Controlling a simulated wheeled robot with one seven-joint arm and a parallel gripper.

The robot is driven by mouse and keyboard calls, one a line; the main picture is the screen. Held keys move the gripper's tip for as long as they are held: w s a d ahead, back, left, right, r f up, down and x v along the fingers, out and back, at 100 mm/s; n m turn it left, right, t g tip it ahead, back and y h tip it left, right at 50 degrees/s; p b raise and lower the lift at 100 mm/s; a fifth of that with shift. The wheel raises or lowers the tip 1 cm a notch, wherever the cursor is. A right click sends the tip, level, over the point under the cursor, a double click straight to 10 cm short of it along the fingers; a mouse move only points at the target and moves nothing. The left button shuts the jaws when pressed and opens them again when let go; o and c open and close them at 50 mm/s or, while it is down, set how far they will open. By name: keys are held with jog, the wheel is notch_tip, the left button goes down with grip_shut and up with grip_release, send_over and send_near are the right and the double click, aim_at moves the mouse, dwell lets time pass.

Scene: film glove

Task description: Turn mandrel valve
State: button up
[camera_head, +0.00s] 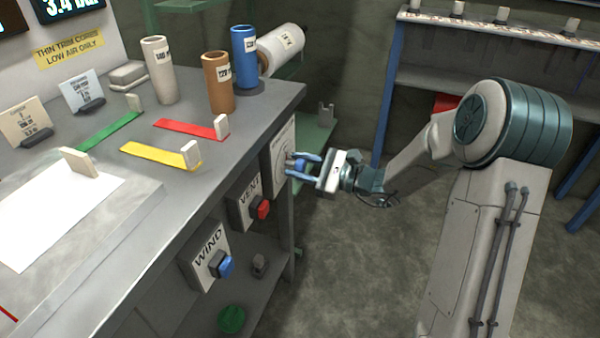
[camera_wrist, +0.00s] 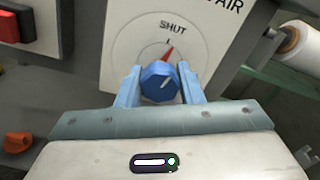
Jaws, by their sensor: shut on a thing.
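The mandrel valve is a blue knob (camera_wrist: 160,84) on a pale panel (camera_wrist: 197,28) marked "SHUT" and ending in "AIR". A red pointer on the dial leans slightly right of the mark under "SHUT". The white line on the knob points up and to the right. In the head view the knob (camera_head: 300,165) sits on the panel (camera_head: 281,150) at the bench's right end, partly hidden by the fingers. My gripper (camera_wrist: 160,86) has its two blue fingers closed on either side of the knob; it also shows in the head view (camera_head: 301,164).
A "VENT" box with a red button (camera_head: 260,208) and a "WIND" box with a blue button (camera_head: 221,264) are on the bench front. Cardboard tubes (camera_head: 217,83) stand on the bench (camera_head: 215,155). A shelf rack (camera_head: 480,85) is behind my arm. The floor between is clear.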

jog(key=shift+f+n+b, duration=0.1)
jog(key=shift+n+b, duration=1.05)
jog(key=shift+n, duration=0.35)
jog(key=o, duration=1)
jog(key=shift+c, duration=0.2)
jog(key=p+v, duration=0.2)
jog(key=v, duration=1.2)
jog(key=shift+p, duration=0.4)
jog(key=shift+a, duration=0.1)
